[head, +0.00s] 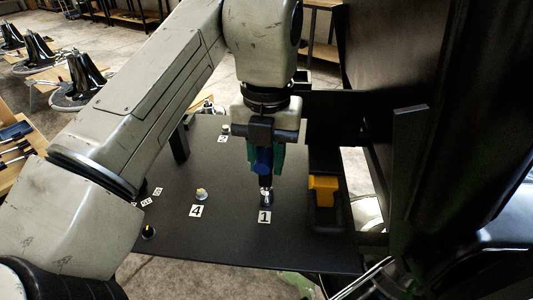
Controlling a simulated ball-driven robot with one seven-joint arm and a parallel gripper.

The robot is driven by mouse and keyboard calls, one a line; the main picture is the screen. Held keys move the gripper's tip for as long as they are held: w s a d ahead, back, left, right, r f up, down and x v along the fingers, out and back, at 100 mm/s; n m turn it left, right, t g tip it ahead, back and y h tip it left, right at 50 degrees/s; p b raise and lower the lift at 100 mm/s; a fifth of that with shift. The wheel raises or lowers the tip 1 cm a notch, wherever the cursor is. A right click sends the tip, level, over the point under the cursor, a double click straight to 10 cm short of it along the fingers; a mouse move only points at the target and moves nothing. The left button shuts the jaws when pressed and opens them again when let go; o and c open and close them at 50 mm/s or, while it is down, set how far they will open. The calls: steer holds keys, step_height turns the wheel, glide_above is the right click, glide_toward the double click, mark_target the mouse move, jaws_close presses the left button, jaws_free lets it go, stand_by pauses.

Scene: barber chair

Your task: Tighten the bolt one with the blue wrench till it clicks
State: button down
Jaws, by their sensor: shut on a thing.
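My gripper (264,158) is shut on the blue wrench (263,164) and points down over the black plate (220,238). The wrench is upright between the greenish finger pads, and its dark shaft runs down to a silvery end. Bolt one (267,199) is right beneath that end, just behind the label marked 1 (264,217). The silvery end appears to be at the bolt. I cannot tell whether it is fully seated, as bolt and tool end overlap here.
Another bolt (201,193) stands by label 4 (196,211), and one more (226,129) is farther back. A yellow-topped bolt (148,232) is at the front left. A yellow object (322,189) sits in a black tray (331,226) on the right. Dark chair parts (440,140) rise beyond it.

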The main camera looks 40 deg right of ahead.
steer(key=shift+r+n+p, duration=0.1)
steer(key=shift+n+p, duration=1.15)
steer(key=shift+n, duration=0.75)
steer(key=n+p, duration=0.2)
steer(key=n, duration=0.1)
steer(key=shift+n+p, duration=0.45)
steer(key=shift+n, duration=0.35)
steer(key=shift+n+p, duration=1.3)
steer(key=shift+n, duration=0.9)
